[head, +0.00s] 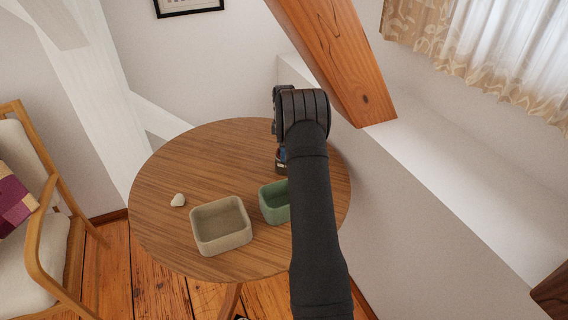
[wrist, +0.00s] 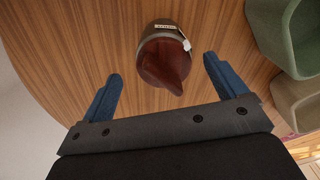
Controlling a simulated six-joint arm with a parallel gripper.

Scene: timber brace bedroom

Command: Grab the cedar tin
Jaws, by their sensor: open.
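The cedar tin (wrist: 160,52), a dark round vessel with a reddish-brown pointed top, a small pale label and a white tag, stands on the round wooden table. In the wrist view it lies between and slightly beyond the two blue fingertips of my gripper (wrist: 163,68), with clear space on both sides. My gripper is open and empty. In the head view my arm hides most of the gripper, and only a small dark part of the tin (head: 281,168) shows below it, near the table's back right.
On the round table (head: 165,150) are a beige square tray (head: 221,247), a green square tray (head: 268,212) and a small white stone (head: 178,200). A timber brace (head: 330,50) slopes close to my arm. The table's left half is mostly clear.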

